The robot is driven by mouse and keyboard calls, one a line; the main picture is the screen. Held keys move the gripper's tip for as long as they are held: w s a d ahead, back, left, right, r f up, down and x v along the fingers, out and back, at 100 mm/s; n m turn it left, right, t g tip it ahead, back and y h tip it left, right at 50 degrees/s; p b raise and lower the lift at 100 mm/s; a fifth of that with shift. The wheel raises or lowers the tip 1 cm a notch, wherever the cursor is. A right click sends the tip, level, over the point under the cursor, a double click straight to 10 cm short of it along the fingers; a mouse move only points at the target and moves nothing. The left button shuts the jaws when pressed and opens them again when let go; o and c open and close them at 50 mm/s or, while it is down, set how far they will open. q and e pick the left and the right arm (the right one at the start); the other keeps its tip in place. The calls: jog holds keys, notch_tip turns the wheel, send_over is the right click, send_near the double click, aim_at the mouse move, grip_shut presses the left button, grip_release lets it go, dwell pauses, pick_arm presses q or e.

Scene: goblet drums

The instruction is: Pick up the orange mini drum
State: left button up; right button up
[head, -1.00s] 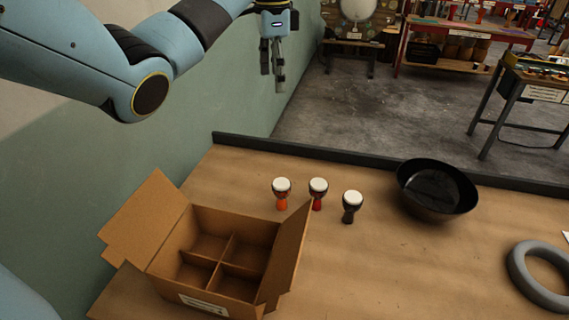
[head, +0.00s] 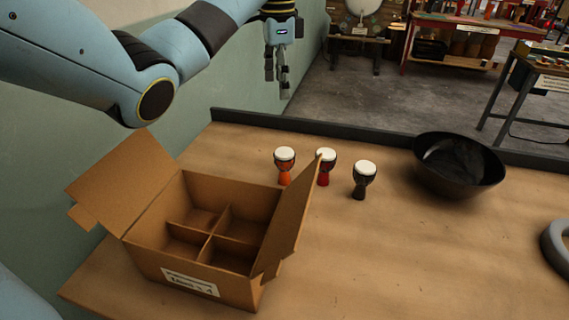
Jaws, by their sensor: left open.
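The orange mini drum (head: 285,165) stands upright on the table behind the cardboard box, with a white head and an orange foot. A red mini drum (head: 326,167) stands just right of it, its foot partly near the box's raised flap. A black mini drum (head: 362,179) stands further right. My left gripper (head: 277,78) is open and empty. It hangs pointing down beyond the table's back edge, above and well apart from the orange drum. My right gripper is not in view.
An open cardboard box (head: 184,261) with four-way dividers and empty compartments stands at the left front, flaps raised. A black bowl (head: 457,166) sits at right, a grey ring (head: 556,246) at the right edge. A dark ledge (head: 340,131) runs along the table's back. The front right is clear.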

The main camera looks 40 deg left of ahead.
pick_arm(q)
jog(key=b, duration=0.8)
send_over(282, 152)
jog(key=f, duration=1.1)
jog(key=shift+s+f, duration=0.15)
jog(key=shift+s, duration=0.2)
notch_tip(282, 152, down, 4)
jog(key=shift+r+b, duration=0.15)
jog(key=shift+b, duration=0.55)
jog(key=f, duration=0.4)
jog(key=f+b, duration=0.1)
jog(key=shift+w+d+f, duration=0.1)
jog(key=shift+w+f, duration=0.3)
jog(key=c, duration=1.3)
